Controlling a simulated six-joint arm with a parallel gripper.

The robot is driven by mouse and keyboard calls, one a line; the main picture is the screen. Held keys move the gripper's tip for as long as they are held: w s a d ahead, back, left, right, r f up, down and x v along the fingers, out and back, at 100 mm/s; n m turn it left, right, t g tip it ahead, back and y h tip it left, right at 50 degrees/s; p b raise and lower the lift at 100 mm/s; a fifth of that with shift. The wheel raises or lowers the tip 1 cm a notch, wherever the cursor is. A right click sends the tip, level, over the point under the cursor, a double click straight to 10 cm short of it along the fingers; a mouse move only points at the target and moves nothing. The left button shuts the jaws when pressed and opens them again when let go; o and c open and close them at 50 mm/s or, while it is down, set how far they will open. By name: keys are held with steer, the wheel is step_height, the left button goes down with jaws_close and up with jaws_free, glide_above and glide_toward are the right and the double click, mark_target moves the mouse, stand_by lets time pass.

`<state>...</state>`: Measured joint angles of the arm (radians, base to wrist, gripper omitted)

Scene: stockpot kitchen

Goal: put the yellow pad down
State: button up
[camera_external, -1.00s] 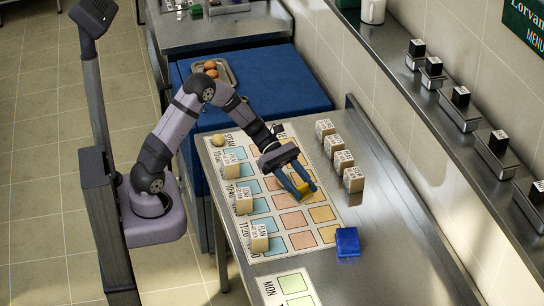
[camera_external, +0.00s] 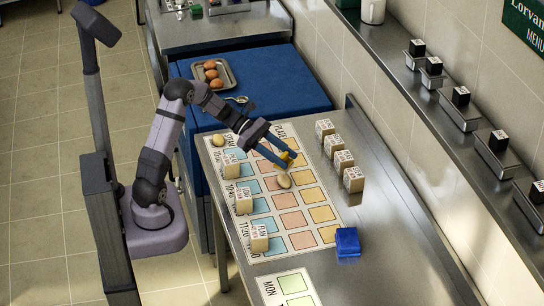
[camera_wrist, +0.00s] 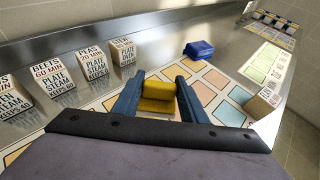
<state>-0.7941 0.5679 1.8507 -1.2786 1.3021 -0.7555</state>
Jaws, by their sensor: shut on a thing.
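The yellow pad (camera_external: 288,158) is between the blue fingers of my gripper (camera_external: 283,161), over the far part of the chart of coloured squares (camera_external: 271,224). It also shows in the wrist view (camera_wrist: 158,92), pinched between the two fingertips (camera_wrist: 158,97). My gripper is shut on it. The pad looks raised off the chart, but its exact height is hard to tell. A tan oval thing (camera_external: 284,180) lies on the chart just below the gripper in the external view.
Labelled blocks stand along the chart's left side (camera_external: 243,201) and right side (camera_external: 343,161). A blue pad (camera_external: 347,242) lies on the steel table at the front right. Another tan oval (camera_external: 219,140) sits at the chart's far left corner.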

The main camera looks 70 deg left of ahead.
steer(key=a+r+n+t+y+b, duration=0.3)
steer(key=a+n+y, duration=0.65)
steer(key=a, duration=1.35)
steer(key=shift+t, duration=0.6)
steer(key=shift+w+f+p, duration=0.2)
steer(key=shift+f+p, duration=0.25)
steer(key=shift+f, duration=2.25)
steer(key=shift+w+f+p, duration=0.15)
steer(key=shift+f+p, duration=0.3)
steer(key=shift+f, duration=2.2)
steer(key=shift+f, duration=0.2)
steer(key=o, duration=1.1)
steer(key=shift+r, duration=0.1)
steer(key=shift+c, duration=0.2)
steer(key=shift+r, duration=0.15)
steer(key=b+v, duration=0.2)
steer(key=v, duration=1)
